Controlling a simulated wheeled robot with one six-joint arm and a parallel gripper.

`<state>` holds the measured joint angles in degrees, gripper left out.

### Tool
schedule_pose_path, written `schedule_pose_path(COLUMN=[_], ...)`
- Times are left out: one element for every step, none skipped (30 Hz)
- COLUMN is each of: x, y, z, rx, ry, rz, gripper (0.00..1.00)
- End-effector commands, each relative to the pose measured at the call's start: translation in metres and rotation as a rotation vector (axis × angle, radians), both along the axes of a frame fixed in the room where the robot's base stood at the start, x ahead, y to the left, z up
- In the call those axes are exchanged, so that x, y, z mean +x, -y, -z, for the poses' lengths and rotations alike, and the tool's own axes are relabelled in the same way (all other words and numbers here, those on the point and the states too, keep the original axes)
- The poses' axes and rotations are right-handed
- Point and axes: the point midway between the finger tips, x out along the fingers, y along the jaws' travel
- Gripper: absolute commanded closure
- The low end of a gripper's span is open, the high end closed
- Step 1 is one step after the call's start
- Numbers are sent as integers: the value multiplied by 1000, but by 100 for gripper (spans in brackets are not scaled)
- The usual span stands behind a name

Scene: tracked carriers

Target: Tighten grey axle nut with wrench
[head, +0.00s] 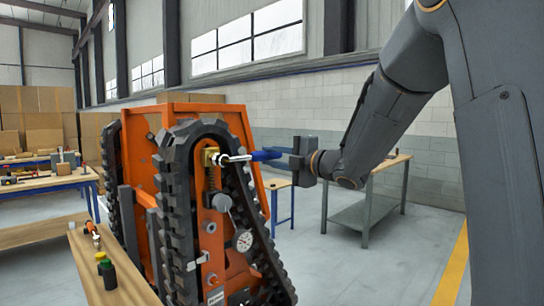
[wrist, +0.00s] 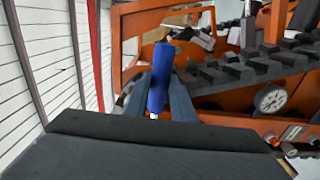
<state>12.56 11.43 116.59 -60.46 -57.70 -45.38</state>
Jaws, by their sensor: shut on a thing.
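The wrench's blue handle (head: 268,155) points left from my gripper (head: 291,158), which is shut on it. Its bright metal head (head: 224,158) is at the brass-coloured block (head: 210,157) near the top of the carrier's track frame. I cannot tell whether the head is around a nut or only beside it; no grey nut shows clearly there. In the wrist view the blue handle (wrist: 161,78) stands between the two dark fingers of my gripper (wrist: 160,100), and the wrench head is hidden. The orange tracked carrier (head: 247,165) stands left of my arm.
A dial gauge (head: 243,240) and a grey round knob (head: 222,202) sit lower on the track frame. A black rubber track (head: 172,215) runs around it. A grey workbench (head: 368,205) stands behind; floor at right is clear.

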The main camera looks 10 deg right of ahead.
Motion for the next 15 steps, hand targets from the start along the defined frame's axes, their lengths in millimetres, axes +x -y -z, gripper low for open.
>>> schedule_pose_path(x=[0, 0, 0, 0, 0, 0, 0, 0, 0, 0, 0, 0, 0, 0, 0], y=[0, 0, 0, 0, -1, -1, -1, -1, -1, -1, -1, -1, -1, -1, -1], z=[2, 3, 5, 7, 8, 10, 11, 11, 11, 11, 11, 11, 11, 11, 11], rx=[12, 20, 30, 38, 45, 54, 59, 62, 64, 65, 65, 64, 64, 64, 64], ry=[-7, -13, -20, -25, -30, -36, -40, -42, -43, -43, -43, -42, -42, -42, -42], rz=[0, 0, -1, -1, -1, -1, -1, 0, 0, 0, 0, 0, 0, 0, 0], gripper=[100, 100, 100, 100, 100, 100, 100, 100, 100, 100, 100, 100, 100, 100, 100])
